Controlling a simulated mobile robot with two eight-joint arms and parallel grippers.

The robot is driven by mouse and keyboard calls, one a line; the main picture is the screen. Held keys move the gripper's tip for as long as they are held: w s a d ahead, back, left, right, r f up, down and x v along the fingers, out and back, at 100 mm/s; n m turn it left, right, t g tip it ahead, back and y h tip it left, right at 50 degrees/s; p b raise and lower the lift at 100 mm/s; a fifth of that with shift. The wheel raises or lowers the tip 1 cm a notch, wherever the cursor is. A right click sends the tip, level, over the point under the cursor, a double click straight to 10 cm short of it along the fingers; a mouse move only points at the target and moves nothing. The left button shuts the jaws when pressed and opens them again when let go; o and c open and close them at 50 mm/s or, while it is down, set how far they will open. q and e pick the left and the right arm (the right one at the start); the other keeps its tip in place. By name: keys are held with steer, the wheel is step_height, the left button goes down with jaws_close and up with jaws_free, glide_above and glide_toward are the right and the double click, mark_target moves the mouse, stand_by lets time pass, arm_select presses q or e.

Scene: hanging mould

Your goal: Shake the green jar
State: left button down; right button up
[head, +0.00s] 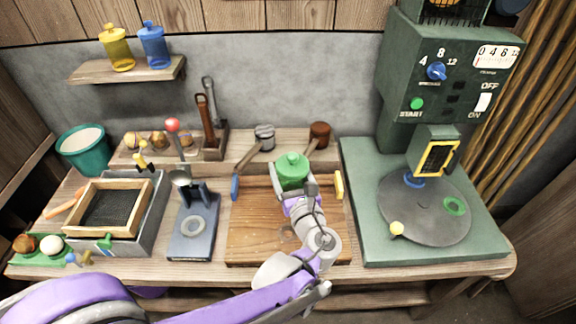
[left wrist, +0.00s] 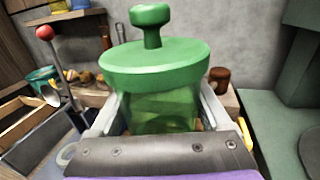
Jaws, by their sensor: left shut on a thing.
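The green jar (head: 292,172) has a flat round lid with a knob on top. It stands upright over the wooden board (head: 262,237) in the head view. My left gripper (head: 293,188) is shut on the jar, with a finger on each side of its body. In the left wrist view the jar (left wrist: 155,85) fills the middle, its translucent body between the two fingers. The gripper hides the jar's lower part, so I cannot tell whether its base touches the board. My right gripper is in neither view.
A yellow jar (head: 117,50) and a blue jar (head: 153,46) stand on a wall shelf (head: 128,71). A green machine (head: 430,90) with a turntable is at right. A lever press (head: 194,232) and a framed sieve (head: 108,210) are at left.

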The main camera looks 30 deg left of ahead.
mark_target(291, 155)
arm_select(q)
steer(key=shift+r, duration=0.1)
step_height(291, 155, up, 7)
steer(key=p, duration=0.5)
steer(key=shift+r+p, duration=0.1)
steer(key=shift+p, duration=0.3)
steer(key=shift+w+f, duration=0.15)
steer(key=shift+f, duration=0.1)
steer(key=shift+s+f+b, duration=0.15)
steer(key=shift+s+b, duration=0.05)
steer(key=shift+b, duration=0.15)
step_height(291, 155, down, 7)
steer(key=b, duration=0.5)
steer(key=shift+b, duration=0.35)
steer(key=shift+r, duration=0.2)
steer(key=shift+w, duration=0.1)
